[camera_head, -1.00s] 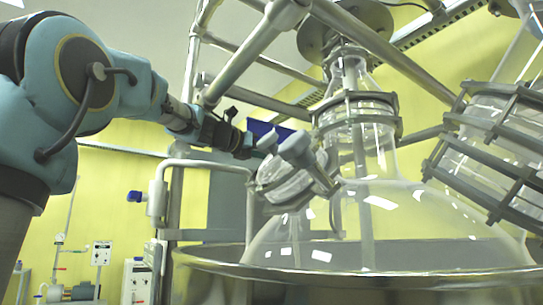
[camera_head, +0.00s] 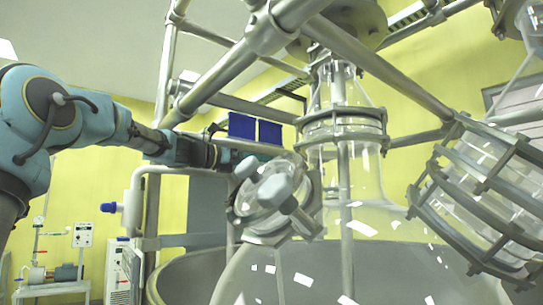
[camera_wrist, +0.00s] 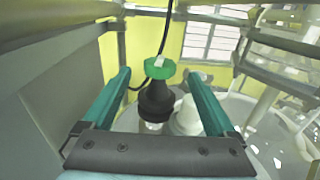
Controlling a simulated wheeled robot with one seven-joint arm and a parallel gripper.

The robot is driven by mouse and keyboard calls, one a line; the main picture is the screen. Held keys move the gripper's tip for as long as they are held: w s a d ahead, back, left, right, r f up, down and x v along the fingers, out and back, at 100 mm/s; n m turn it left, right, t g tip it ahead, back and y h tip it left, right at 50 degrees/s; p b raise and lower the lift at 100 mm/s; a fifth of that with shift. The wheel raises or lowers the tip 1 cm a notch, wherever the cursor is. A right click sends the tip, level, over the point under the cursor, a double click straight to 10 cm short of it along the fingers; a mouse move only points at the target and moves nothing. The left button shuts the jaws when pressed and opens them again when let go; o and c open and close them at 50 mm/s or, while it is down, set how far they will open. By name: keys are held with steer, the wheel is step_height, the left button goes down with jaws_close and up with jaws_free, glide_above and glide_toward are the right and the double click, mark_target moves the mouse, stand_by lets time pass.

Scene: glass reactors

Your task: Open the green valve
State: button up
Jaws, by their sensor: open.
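The green valve (camera_wrist: 160,68) shows in the wrist view as a green ring-shaped top with a small pale mark, above a black body (camera_wrist: 157,100). My gripper (camera_wrist: 159,76) is open, with one teal finger on each side of the valve. There is a visible gap between each finger and the green top. In the head view my arm reaches to the right behind the glass vessel's clamped port (camera_head: 275,195). My fingertips and the green valve cannot be made out there.
A large glass vessel (camera_head: 330,245) with clamped ports fills the middle and right. Metal frame bars (camera_head: 215,80) cross above and beside my arm. A second clamped glass part (camera_head: 480,190) is at right. In the wrist view, a white fitting (camera_wrist: 187,117) stands beside the black body.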

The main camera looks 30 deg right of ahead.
steer(key=shift+w+d+p, duration=0.15)
steer(key=shift+d+p, duration=0.7)
steer(key=shift+d, duration=0.45)
steer(key=shift+w+d+p, duration=0.15)
steer(key=shift+d+p, duration=0.65)
steer(key=shift+d, duration=0.45)
steer(key=shift+c, duration=0.4)
steer(key=c, duration=1.3)
steer(key=shift+s+f+t+b, duration=0.1)
steer(key=shift+t+b, duration=0.3)
steer(key=shift+b, duration=0.15)
steer(key=n+t+b, duration=0.2)
steer(key=b, duration=0.1)
steer(key=shift+s+f+y, duration=0.15)
steer(key=shift+s+y, duration=0.05)
steer(key=shift+y, duration=0.1)
steer(key=n+t+y+b, duration=0.1)
steer(key=n+t, duration=0.1)
steer(key=t, duration=0.1)
steer(key=shift+s+d+b, duration=0.15)
steer(key=shift+b, duration=0.25)
steer(key=shift+r+n+t+y+b, duration=0.15)
steer(key=shift+n+t+y, duration=0.35)
steer(key=shift+t, duration=0.25)
steer(key=shift+r+n+t+y+b, duration=0.15)
steer(key=shift+n+t+y, duration=0.3)
steer(key=shift+t, duration=0.3)
steer(key=shift+n, duration=0.25)
